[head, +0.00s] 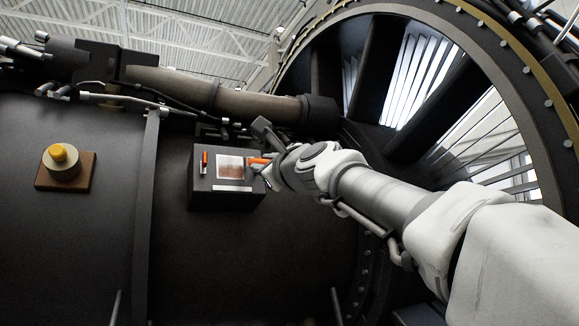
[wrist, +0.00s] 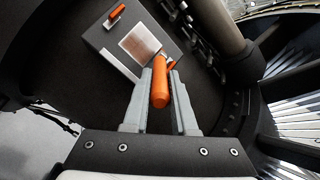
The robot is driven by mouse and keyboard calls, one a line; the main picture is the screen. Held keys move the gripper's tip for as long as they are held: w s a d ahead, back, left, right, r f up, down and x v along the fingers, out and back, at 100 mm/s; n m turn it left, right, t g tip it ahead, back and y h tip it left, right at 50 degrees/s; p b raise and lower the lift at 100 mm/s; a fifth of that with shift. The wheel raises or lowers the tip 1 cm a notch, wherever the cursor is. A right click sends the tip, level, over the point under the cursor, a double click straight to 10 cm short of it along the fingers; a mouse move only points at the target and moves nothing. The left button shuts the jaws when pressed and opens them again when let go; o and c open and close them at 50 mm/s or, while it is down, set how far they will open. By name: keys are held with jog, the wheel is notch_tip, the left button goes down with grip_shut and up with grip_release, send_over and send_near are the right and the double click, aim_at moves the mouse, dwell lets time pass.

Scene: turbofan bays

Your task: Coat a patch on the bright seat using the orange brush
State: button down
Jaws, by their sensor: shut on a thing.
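The bright seat (head: 231,166) is a pale square plate on the face of a dark box; it also shows in the wrist view (wrist: 139,44). Part of its face looks reddish-brown, with paler areas. My gripper (wrist: 161,78) is shut on the orange brush (wrist: 160,88), which lies between the two grey fingers with its handle toward the camera. In the head view the brush (head: 258,160) shows at the seat's right edge. Its tip is hidden or too small to make out, so I cannot tell whether it touches the seat.
A second orange item (head: 205,161) is on the box (head: 198,192), left of the seat. A pale strip (head: 232,188) lies below the seat. A yellow-topped knob (head: 58,153) stands on a brown plate at far left. A thick pipe (head: 225,98) runs above the box.

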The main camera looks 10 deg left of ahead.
jog(key=shift+s+d+r+p, duration=0.1)
jog(key=shift+s+d+r, duration=0.3)
jog(key=shift+s, duration=0.3)
jog(key=shift+s+d+r+p, duration=0.1)
jog(key=shift+s+d+r, duration=0.15)
jog(key=shift+s+d, duration=0.35)
jog(key=shift+s+d+r+p, duration=0.1)
jog(key=shift+s+d+r, duration=0.25)
jog(key=shift+s, duration=0.5)
jog(key=shift+s+d+r+p, duration=0.15)
jog(key=shift+s+d+r, duration=0.2)
jog(key=shift+s, duration=0.25)
jog(key=shift+s+d+r+p, duration=0.2)
jog(key=shift+s+d, duration=0.1)
jog(key=shift+s, duration=0.25)
